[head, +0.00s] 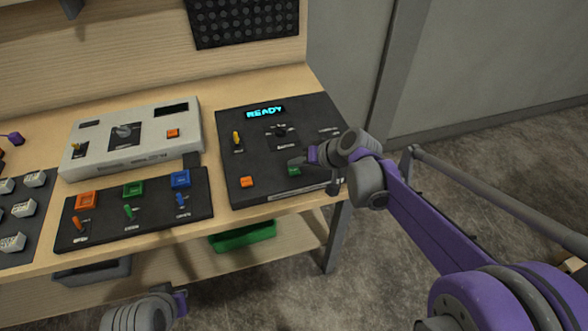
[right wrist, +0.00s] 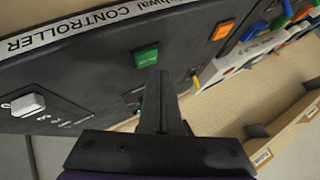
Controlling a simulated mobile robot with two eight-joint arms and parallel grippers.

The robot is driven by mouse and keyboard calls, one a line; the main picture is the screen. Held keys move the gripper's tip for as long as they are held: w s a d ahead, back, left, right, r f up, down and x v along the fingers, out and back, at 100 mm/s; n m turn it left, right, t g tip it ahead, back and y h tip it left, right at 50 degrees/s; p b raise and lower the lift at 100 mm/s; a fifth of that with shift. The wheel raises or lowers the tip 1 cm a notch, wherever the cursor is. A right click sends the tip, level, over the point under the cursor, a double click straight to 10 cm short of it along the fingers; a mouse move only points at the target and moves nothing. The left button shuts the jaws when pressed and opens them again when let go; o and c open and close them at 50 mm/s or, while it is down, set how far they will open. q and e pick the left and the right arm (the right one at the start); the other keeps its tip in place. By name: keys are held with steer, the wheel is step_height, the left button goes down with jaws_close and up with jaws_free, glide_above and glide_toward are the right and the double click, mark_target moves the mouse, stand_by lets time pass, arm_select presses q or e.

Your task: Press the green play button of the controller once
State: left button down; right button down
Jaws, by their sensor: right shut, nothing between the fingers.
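The controller (head: 262,190) is a dark panel at the right end of the bench, with a lit cyan READY display (head: 265,112). Its green play button (head: 294,171) is near the front edge, partly hidden by my right gripper in the head view. In the right wrist view the green button (right wrist: 147,57) shows just beyond the fingertips. My right gripper (head: 296,161) is shut and empty, with its fingertips (right wrist: 160,75) close to the button; I cannot tell whether they touch it. Part of my left arm's end (head: 150,310) shows at the bottom; its fingers cannot be made out.
The controller also carries an orange button (head: 246,182), a yellow lever (head: 236,138) and a dark knob (head: 280,131). To its left are a dark panel with coloured buttons and levers (head: 133,236) and a pale console (head: 100,150). A green bin (head: 243,236) is below the bench top.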

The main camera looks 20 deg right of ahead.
mark_target(297, 172)
arm_select(q)
steer(key=shift+f, duration=0.1)
arm_select(e)
steer(key=shift+f, duration=0.1)
arm_select(q)
steer(key=shift+s+f, duration=0.15)
steer(key=shift+f, duration=0.05)
arm_select(e)
steer(key=shift+f, duration=0.3)
arm_select(q)
steer(key=shift+s+f+b, duration=0.1)
steer(key=shift+f+b, duration=0.25)
steer(key=shift+b, duration=0.1)
arm_select(e)
steer(key=shift+f, duration=0.5)
arm_select(q)
steer(key=shift+r, duration=0.1)
arm_select(e)
steer(key=shift+r, duration=0.15)
arm_select(q)
steer(key=shift+w+r+p, duration=0.3)
steer(key=shift+r+p, duration=0.25)
steer(key=shift+r, duration=0.1)
arm_select(e)
steer(key=shift+r, duration=0.75)
